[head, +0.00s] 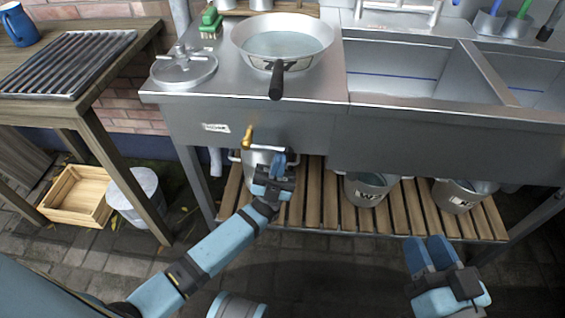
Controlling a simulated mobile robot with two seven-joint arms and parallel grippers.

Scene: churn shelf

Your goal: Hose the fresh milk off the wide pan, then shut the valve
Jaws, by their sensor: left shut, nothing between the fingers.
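The wide pan (309,46) sits on the steel counter at the top centre, its dark handle toward me. Pale bluish liquid covers its bottom; I cannot tell whether this is milk or water. A brass fitting (248,134) sticks out below the counter's front edge; I cannot tell whether it is the valve or a hose nozzle. No hose is clearly visible. My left gripper (280,160) is shut and empty, just below and right of the brass fitting, in front of a metal pail. My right gripper (430,243) looks open and empty, in front of the slatted shelf.
A lidded dish (184,70) and a green brush (210,22) are left of the pan. Sink basins (395,92) are at right. Pails (368,190) stand on the slatted shelf (318,200). A wooden table with a rack (68,62) and a wooden crate (75,196) are at left.

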